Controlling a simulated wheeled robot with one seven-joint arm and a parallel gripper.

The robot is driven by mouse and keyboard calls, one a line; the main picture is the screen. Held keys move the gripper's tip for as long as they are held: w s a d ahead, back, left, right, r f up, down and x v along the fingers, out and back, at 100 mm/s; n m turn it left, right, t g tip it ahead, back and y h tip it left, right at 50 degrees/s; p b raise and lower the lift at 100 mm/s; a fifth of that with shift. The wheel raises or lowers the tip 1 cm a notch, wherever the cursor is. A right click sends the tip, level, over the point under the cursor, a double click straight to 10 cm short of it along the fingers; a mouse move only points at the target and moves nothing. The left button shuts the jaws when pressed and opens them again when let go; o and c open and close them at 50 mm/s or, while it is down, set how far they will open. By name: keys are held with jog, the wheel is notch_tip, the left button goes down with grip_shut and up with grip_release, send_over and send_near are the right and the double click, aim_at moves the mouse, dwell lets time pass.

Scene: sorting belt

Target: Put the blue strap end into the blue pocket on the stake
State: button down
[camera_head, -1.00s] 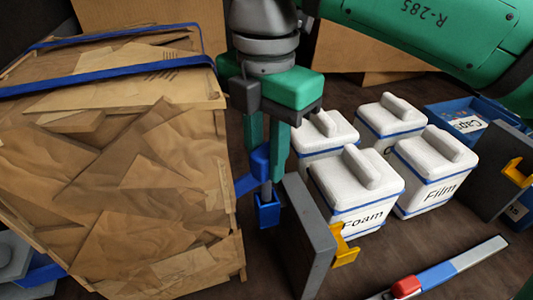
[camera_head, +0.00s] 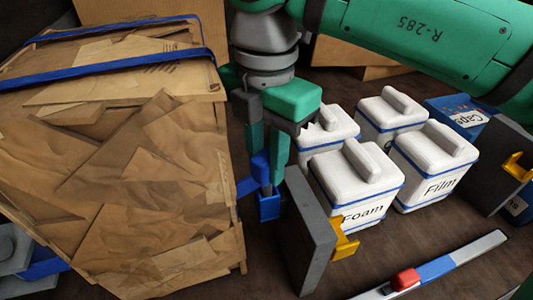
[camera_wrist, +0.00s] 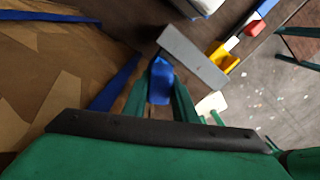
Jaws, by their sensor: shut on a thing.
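My gripper (camera_head: 265,178) is shut on the blue strap end (camera_head: 259,168), just above the blue pocket (camera_head: 269,208). The strap runs left from my fingers toward the bale (camera_head: 130,190). A short dark grey piece shows between the strap end and the pocket; I cannot tell which it belongs to. Whether the strap end touches the pocket is unclear. The stake below the pocket is not clearly visible. In the wrist view, a blue piece (camera_wrist: 161,80) sits between my fingertips, with the strap (camera_wrist: 115,84) slanting away to the left.
A grey upright plate (camera_head: 310,235) with a yellow hook (camera_head: 345,243) stands close on the pocket's right. White boxes, including Foam (camera_head: 350,190) and Film (camera_head: 433,165), stand behind it. A rail with a red block (camera_head: 405,279) lies at the front right. The bale crowds the left side.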

jog(key=shift+f, duration=1.45)
jog(key=c, duration=1.4)
grip_release()
jog(key=shift+o, duration=0.2)
